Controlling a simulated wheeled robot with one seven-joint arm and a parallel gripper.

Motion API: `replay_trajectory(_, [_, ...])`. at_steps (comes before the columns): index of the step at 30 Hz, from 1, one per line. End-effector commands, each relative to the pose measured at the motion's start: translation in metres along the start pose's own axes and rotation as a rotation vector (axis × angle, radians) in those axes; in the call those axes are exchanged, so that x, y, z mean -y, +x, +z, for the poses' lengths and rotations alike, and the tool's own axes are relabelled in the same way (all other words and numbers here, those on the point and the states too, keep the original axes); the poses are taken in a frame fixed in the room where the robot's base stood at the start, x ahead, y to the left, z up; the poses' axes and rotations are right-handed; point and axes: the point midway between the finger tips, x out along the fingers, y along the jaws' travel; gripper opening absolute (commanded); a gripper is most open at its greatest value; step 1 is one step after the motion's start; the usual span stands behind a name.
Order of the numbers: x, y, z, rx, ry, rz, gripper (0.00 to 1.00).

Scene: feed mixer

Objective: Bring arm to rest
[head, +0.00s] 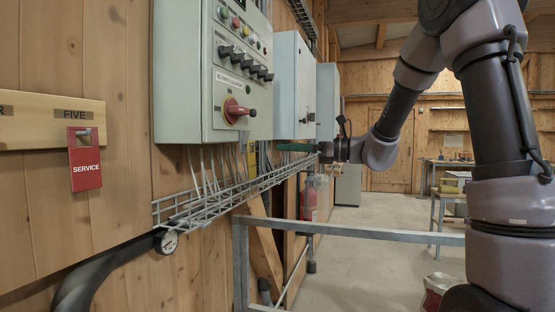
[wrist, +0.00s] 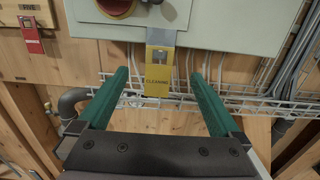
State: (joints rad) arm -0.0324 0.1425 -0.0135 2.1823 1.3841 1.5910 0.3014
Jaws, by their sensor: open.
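My gripper (wrist: 158,77) is open and empty, with its two green fingers spread wide. In the head view my gripper (head: 281,147) is held out level toward the control cabinet, just above the wire cable tray. A yellow tag marked CLEANING (wrist: 157,82) hangs below the red rotary switch (wrist: 117,6), in front of the cabinet's lower edge. In the wrist view the tag appears between the fingertips, with gaps on both sides. The red switch (head: 236,111) also shows on the grey cabinet (head: 185,70) in the head view.
A red SERVICE tag (head: 84,160) hangs on the wooden board (head: 30,122) at left. The wire cable tray (head: 215,203) runs along the wall under the cabinets. A metal railing (head: 380,236) stands below my arm. Open floor (head: 350,270) lies beyond it.

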Motion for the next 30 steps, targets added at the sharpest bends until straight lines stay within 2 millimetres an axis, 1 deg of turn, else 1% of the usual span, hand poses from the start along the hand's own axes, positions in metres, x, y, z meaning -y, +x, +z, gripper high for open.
replay_trajectory(2, [0.0,-0.003,0.0,-0.002,-0.002,0.0,1.0])
replay_trajectory(5, [-0.011,-0.005,0.001,-0.031,-0.039,0.02,1.0])
replay_trajectory(8, [-0.04,-0.014,0.0,-0.124,-0.16,0.076,1.0])
replay_trajectory(9, [-0.056,-0.021,-0.003,-0.179,-0.231,0.109,1.0])
replay_trajectory(11, [-0.082,-0.035,-0.009,-0.279,-0.362,0.165,1.0])
replay_trajectory(12, [-0.098,-0.048,-0.014,-0.35,-0.458,0.203,1.0])
replay_trajectory(14, [-0.119,-0.068,-0.024,-0.46,-0.607,0.261,1.0])
replay_trajectory(15, [-0.131,-0.083,-0.03,-0.532,-0.708,0.298,1.0])
replay_trajectory(17, [-0.144,-0.107,-0.04,-0.641,-0.86,0.352,1.0])
replay_trajectory(18, [-0.151,-0.125,-0.045,-0.715,-0.962,0.388,1.0])
replay_trajectory(20, [-0.158,-0.15,-0.052,-0.824,-1.113,0.439,1.0])
replay_trajectory(21, [-0.161,-0.167,-0.055,-0.895,-1.209,0.472,1.0])
replay_trajectory(24, [-0.164,-0.204,-0.057,-1.053,-1.42,0.545,1.0])
replay_trajectory(27, [-0.164,-0.232,-0.056,-1.176,-1.574,0.603,1.0])
replay_trajectory(30, [-0.163,-0.247,-0.052,-1.252,-1.667,0.64,1.0])
